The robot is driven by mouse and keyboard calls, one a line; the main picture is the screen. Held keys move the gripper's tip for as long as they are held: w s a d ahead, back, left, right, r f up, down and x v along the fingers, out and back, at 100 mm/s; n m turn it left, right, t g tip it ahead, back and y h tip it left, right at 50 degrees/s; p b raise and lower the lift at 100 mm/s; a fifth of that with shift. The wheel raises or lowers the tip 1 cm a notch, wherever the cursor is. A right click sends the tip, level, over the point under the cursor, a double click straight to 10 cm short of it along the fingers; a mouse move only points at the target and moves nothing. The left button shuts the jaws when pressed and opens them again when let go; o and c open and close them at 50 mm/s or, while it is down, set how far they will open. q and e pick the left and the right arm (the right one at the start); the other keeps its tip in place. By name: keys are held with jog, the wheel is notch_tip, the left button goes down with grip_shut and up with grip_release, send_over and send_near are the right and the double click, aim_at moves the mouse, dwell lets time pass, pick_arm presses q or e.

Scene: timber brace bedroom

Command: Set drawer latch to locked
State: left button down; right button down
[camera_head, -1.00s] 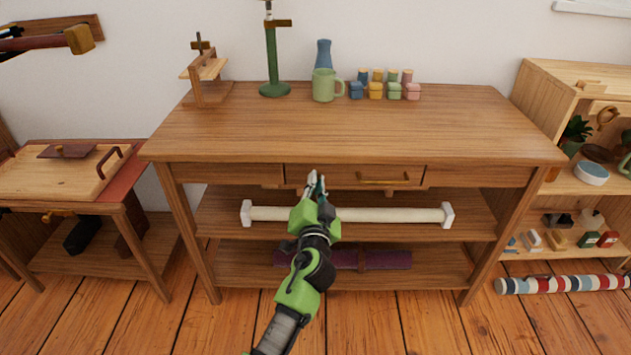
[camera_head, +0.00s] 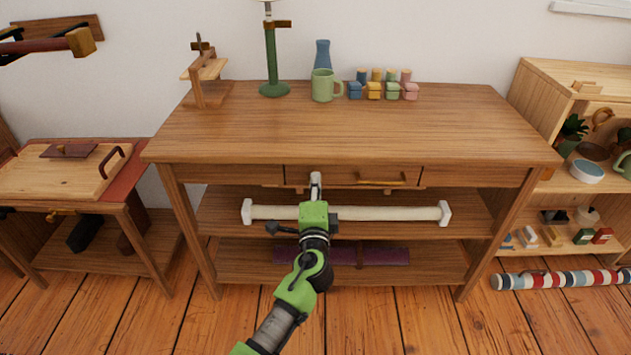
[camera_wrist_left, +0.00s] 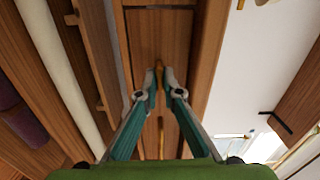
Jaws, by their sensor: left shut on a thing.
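The drawer (camera_head: 345,176) sits shut at the middle of the wooden table's front. Its brass bar handle (camera_head: 383,182) is on the right part of the drawer front and also shows in the left wrist view (camera_wrist_left: 160,140). My left gripper (camera_head: 315,181) is at the left part of the drawer front. In the left wrist view, my left gripper (camera_wrist_left: 160,86) is shut on a small brass-coloured latch (camera_wrist_left: 158,68). The fingertips hide part of the latch, and I cannot tell its setting. In the head view the gripper hides it. My right gripper is not in view.
The tabletop (camera_head: 350,130) holds a green mug (camera_head: 323,86), a blue vase, a lamp and small jars at the back. A white roll (camera_head: 380,214) lies on the shelf under the drawer, close to my left arm. A side table (camera_head: 55,175) stands left, a shelf unit right.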

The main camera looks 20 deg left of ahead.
pick_arm(q)
jog(key=shift+r+m, duration=0.2)
jog(key=shift+m, duration=0.3)
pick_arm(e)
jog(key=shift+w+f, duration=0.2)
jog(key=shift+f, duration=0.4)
pick_arm(q)
jog(key=c, duration=2.2)
grip_release()
jog(key=shift+w, duration=0.1)
jog(key=shift+f, duration=0.15)
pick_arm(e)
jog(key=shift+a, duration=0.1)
pick_arm(q)
jog(key=v, duration=1.2)
